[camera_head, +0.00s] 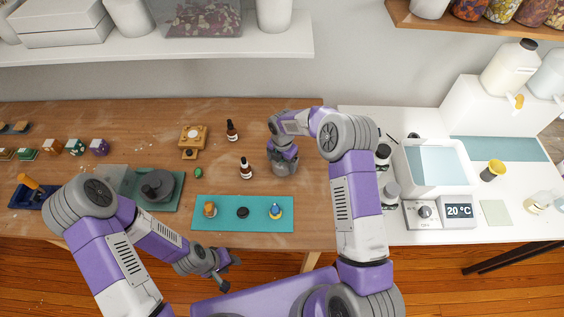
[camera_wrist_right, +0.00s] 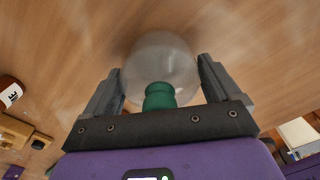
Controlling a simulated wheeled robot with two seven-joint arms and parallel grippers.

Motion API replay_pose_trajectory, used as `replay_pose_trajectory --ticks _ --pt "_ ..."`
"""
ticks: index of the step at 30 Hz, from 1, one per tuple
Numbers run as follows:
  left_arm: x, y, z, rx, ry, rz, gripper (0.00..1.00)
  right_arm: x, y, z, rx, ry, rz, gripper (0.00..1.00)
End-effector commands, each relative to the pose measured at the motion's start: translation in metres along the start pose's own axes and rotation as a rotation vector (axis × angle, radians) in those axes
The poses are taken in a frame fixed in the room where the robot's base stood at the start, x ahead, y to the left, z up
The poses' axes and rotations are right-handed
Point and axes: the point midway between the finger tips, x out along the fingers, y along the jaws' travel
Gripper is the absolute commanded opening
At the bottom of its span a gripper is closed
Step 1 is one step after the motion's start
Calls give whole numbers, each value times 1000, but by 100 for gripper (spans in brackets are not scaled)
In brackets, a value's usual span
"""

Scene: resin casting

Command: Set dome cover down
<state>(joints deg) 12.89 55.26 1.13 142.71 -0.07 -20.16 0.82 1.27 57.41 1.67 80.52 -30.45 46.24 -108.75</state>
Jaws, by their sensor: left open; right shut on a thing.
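The dome cover (camera_wrist_right: 160,58) is a clear, cloudy dome with a green knob. In the right wrist view it sits between the two fingers of my right gripper (camera_wrist_right: 158,80), which is shut on it. In the head view my right gripper (camera_head: 284,162) is over the wooden table, right of the dark dropper bottles, and mostly hides the dome. I cannot tell whether the dome's rim touches the table. My left gripper (camera_head: 222,272) is open and empty in front of the table's front edge.
Two dropper bottles (camera_head: 246,168) stand left of the right gripper. A teal mat (camera_head: 270,222) with three small items lies in front. A wooden stand (camera_head: 193,138) and green board (camera_head: 172,200) are further left. A white bench (camera_head: 400,232) with a water bath (camera_head: 436,165) is right.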

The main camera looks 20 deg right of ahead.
Motion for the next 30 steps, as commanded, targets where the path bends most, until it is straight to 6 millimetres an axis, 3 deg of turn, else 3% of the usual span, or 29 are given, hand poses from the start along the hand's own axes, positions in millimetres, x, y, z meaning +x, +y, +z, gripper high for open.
replay_pose_trajectory --ticks 12,13,15,24,30 --pt "4 -2 0 0 0 0 43 11 0 0 1 -1 1 54" --pt "4 -2 0 0 0 0 43 11 0 0 1 0 0 92" --pt "3 -1 0 0 0 0 43 10 0 0 1 -1 0 100" --pt "0 0 0 0 0 0 43 5 0 0 1 -1 1 100" --pt "-3 1 0 0 0 0 43 -28 1 1 2 -3 5 100"
